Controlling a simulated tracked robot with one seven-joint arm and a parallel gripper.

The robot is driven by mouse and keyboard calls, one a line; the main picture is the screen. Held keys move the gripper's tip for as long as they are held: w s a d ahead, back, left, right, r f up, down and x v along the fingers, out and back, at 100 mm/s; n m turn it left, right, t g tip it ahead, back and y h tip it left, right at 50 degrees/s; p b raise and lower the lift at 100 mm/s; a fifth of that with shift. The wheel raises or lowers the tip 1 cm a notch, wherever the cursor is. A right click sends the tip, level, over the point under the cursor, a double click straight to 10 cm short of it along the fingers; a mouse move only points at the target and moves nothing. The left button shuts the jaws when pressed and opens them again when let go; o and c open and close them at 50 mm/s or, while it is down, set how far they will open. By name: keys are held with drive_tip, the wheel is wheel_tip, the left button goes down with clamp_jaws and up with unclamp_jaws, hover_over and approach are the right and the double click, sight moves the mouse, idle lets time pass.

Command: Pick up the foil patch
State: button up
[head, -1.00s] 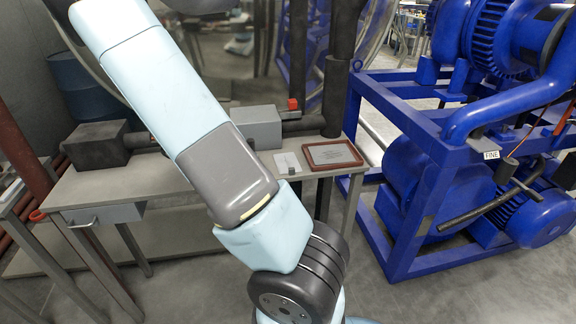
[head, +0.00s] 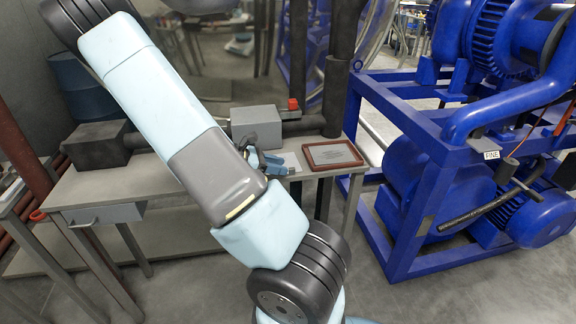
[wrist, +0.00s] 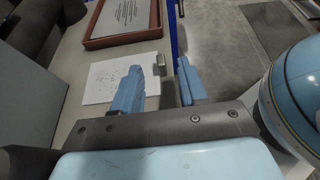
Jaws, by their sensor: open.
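A small silvery-grey piece (wrist: 148,67), which looks like the foil patch, lies near the table edge in the wrist view. It is beside the corner of a white speckled sheet (wrist: 98,82). My gripper (wrist: 162,74) is open and empty, its two blue fingers apart. The left finger overlaps part of the sheet in the picture, and the small piece shows just beyond that fingertip. The right finger appears over the floor past the edge. In the head view my gripper (head: 274,162) is above the table's right part and hides the small piece there.
A red-brown framed panel (head: 333,142) lies at the table's right end. A grey box (head: 258,124) and dark pipework stand along the back. A blue machine frame (head: 368,112) stands to the right. The table's left-middle top (head: 110,182) is bare.

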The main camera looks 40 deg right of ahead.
sight(292, 168)
drive_tip(key=shift+x, duration=2.15)
drive_tip(key=shift+s, duration=0.1)
drive_tip(key=shift+c, duration=0.4)
drive_tip(key=shift+a+f, duration=0.1)
drive_tip(key=shift+a, duration=0.05)
clamp_jaws()
